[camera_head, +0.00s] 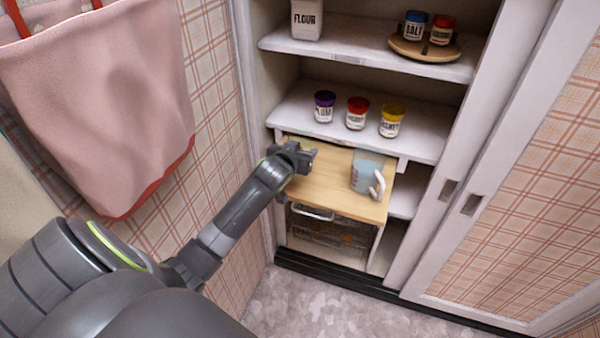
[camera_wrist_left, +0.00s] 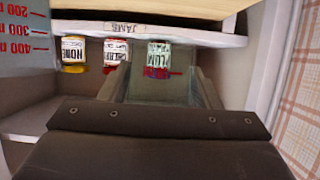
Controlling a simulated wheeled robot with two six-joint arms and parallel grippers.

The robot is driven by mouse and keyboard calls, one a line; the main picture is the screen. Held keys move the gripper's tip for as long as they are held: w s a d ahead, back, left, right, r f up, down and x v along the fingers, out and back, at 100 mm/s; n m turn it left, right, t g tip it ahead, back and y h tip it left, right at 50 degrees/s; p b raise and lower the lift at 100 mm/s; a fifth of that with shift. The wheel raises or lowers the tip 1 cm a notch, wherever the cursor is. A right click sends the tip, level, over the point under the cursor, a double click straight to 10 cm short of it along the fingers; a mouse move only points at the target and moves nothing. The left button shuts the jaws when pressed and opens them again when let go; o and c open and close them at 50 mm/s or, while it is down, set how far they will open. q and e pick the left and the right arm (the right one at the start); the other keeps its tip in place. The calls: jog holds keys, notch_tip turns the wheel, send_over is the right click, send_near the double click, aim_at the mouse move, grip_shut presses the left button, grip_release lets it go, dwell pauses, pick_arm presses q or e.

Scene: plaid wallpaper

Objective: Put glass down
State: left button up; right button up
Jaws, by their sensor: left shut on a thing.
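My left gripper (camera_head: 306,156) is over the left part of a pull-out wooden board (camera_head: 325,190) in the cupboard. In the left wrist view, it is shut on a clear glass (camera_wrist_left: 165,90), which shows between the two fingers. The glass is hard to make out in the head view, so I cannot tell whether it touches the board. A measuring jug (camera_head: 366,174) with a white handle stands on the board, to the right of the gripper. Its red scale shows at the left edge of the wrist view (camera_wrist_left: 25,40). My right gripper is not in view.
Above the board, a shelf (camera_head: 300,123) holds jars with purple (camera_head: 324,107), red (camera_head: 357,114) and yellow (camera_head: 391,121) lids. A wire basket (camera_head: 325,235) sits below the board. The board's front middle is bare. A pink cloth bag (camera_head: 110,100) hangs at left.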

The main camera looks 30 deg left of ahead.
pick_arm(q)
jog(key=shift+f, duration=3.2)
jog(key=o, duration=1.1)
jog(key=shift+f, duration=0.15)
jog(key=shift+c, duration=0.2)
jog(key=shift+r, duration=0.2)
jog(key=v, duration=1.2)
jog(key=shift+d+f, duration=0.1)
